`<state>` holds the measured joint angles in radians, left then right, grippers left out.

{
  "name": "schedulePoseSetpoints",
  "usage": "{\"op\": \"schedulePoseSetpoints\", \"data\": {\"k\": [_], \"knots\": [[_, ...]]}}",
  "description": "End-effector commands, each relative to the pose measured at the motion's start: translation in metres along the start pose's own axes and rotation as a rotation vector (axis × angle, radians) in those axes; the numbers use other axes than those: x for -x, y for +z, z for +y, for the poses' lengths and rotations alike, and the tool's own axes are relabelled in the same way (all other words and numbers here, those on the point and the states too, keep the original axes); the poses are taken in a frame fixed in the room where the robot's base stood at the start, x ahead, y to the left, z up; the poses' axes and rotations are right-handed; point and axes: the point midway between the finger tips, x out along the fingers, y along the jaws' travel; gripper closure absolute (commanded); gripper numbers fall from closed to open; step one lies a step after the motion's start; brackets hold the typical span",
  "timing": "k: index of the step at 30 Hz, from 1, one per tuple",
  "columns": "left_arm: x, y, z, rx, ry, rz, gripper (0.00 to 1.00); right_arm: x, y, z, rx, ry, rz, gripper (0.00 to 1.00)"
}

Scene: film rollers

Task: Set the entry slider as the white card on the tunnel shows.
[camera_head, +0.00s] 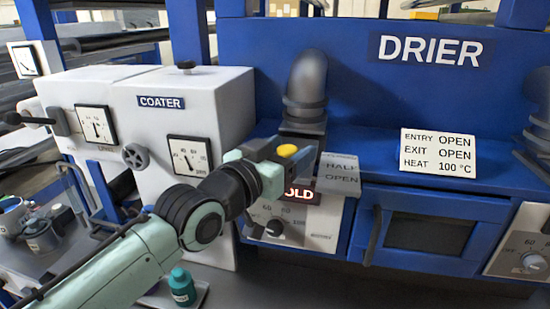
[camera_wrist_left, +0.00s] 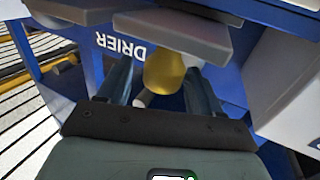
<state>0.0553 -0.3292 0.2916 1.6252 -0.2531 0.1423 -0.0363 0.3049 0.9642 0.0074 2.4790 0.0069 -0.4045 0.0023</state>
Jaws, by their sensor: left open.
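The white card (camera_head: 438,152) on the blue drier reads ENTRY OPEN, EXIT OPEN, HEAT 100 °C. A yellow knob (camera_head: 287,150), seemingly the entry slider's, shows at my left gripper below the dark bent pipe. A grey scale plate (camera_head: 341,174) beside it reads HALF and OPEN; the rest of the scale is hidden behind my gripper. In the left wrist view the yellow knob (camera_wrist_left: 164,73) is between the two fingers of my open left gripper (camera_wrist_left: 160,85). Whether the fingers touch it I cannot tell. My right gripper is not in view.
The drier door (camera_head: 430,232) is to the right. The white coater (camera_head: 160,115) is at left, and a teal bottle (camera_head: 182,287) stands below my arm.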

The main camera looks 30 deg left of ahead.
Motion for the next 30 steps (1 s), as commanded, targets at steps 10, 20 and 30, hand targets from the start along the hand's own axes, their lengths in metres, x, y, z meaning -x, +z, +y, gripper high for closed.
{"op": "schedulePoseSetpoints", "data": {"k": [10, 20, 30], "knots": [[0.065, 0.0, 0.001, 0.0, 0.001, 0.005, 0.35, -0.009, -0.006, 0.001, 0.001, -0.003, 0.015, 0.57], [0.122, 0.0, 0.001, 0.001, 0.001, 0.001, 0.35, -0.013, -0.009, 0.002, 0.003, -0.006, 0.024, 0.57], [0.133, 0.0, 0.0, 0.001, 0.001, -0.001, 0.35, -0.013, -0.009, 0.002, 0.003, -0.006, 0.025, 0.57]]}}
